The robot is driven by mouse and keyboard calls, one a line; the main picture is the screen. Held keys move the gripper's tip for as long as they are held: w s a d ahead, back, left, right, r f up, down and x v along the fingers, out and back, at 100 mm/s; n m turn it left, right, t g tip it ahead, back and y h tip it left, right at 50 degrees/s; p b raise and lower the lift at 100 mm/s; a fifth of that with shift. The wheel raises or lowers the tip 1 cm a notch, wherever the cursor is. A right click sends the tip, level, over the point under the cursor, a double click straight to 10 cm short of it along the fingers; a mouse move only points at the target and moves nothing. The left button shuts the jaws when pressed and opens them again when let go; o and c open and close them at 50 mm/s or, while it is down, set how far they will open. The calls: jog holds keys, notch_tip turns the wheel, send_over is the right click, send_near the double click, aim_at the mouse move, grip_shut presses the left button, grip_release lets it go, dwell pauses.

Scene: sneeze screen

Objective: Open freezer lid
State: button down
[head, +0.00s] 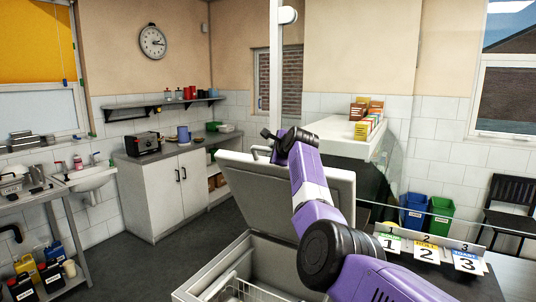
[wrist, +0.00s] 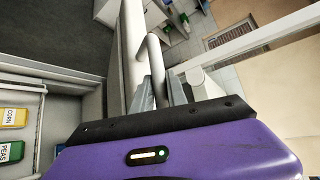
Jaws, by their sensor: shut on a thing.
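The freezer lid (head: 245,178) is pale grey and stands raised, tilted steeply, above the chest freezer (head: 192,294) in the head view. The freezer's opening and a wire basket (head: 238,289) show below it. My gripper (head: 268,141) is at the lid's upper edge, mostly hidden behind my own arm. In the wrist view my gripper (wrist: 162,93) is shut on the lid's pale bar handle (wrist: 155,58), with a finger on each side. In the freezer, the wrist view shows a yellow corn pack (wrist: 13,117) and a green peas pack (wrist: 12,152).
A display counter (head: 340,135) with a clear screen stands behind the lid to the right. A white cabinet (head: 165,190) and a sink (head: 88,178) are at left. The dark floor (head: 150,258) left of the freezer is clear.

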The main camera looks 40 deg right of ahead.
jog(key=c, duration=1.3)
grip_release()
jog(key=shift+c, duration=0.2)
jog(key=shift+s, duration=0.1)
jog(key=b+v, duration=0.2)
jog(key=v, duration=0.5)
jog(key=shift+s+b, duration=0.3)
jog(key=shift+b, duration=0.05)
jog(key=shift+a+r, duration=0.1)
jog(key=shift+r, duration=0.05)
